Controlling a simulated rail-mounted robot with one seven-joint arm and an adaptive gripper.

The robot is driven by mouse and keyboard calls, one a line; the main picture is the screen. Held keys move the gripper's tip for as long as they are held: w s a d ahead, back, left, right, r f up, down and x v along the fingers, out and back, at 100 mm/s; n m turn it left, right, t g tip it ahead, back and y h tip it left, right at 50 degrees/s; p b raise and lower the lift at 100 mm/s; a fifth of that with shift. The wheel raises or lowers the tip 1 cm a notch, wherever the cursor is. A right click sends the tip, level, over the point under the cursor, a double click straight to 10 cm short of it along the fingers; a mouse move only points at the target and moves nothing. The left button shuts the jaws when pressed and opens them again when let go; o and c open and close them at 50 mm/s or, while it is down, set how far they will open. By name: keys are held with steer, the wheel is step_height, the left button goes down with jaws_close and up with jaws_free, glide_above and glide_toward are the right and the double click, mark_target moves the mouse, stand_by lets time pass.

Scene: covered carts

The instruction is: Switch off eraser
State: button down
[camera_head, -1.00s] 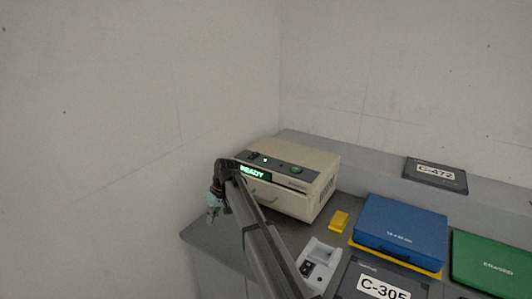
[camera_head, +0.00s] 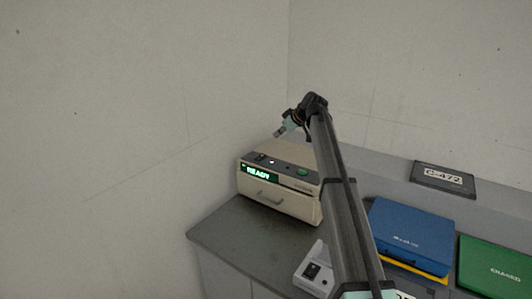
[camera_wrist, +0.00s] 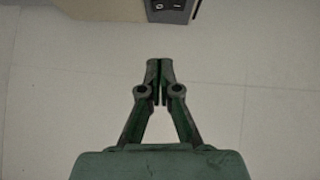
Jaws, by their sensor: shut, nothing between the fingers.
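The eraser (camera_head: 285,203) is a beige box on the grey counter, with a lit green READY display (camera_head: 259,174) and a drawer handle on its front. Its dark top panel carries a black switch (camera_head: 260,158), a small white light (camera_head: 271,162) and a green button (camera_head: 303,172). My gripper (camera_head: 279,133) is raised above the eraser, apart from it. In the wrist view my gripper (camera_wrist: 153,75) is shut and empty, with pale wall behind it. A black rocker switch (camera_wrist: 165,5) marked O and I shows at the top edge there, partly cut off, beyond the fingertips.
A blue case (camera_head: 410,230) lies on a yellow one (camera_head: 420,274), and a green case (camera_head: 492,265) is to the right. A dark case labelled C-472 (camera_head: 443,178) lies on the back ledge. A white device (camera_head: 313,270) with black controls is in front. Walls stand left and behind.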

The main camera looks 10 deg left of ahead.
steer(key=p, duration=0.3)
glide_above(261, 155)
steer(key=s+d, duration=0.2)
step_height(261, 155, down, 7)
steer(key=shift+r, duration=0.1)
step_height(261, 155, down, 2)
steer(key=shift+w+d+f+p, duration=0.15)
steer(key=shift+f+p, duration=0.1)
steer(key=shift+p, duration=0.45)
steer(key=shift+w+f, duration=0.1)
steer(key=shift+f, duration=0.8)
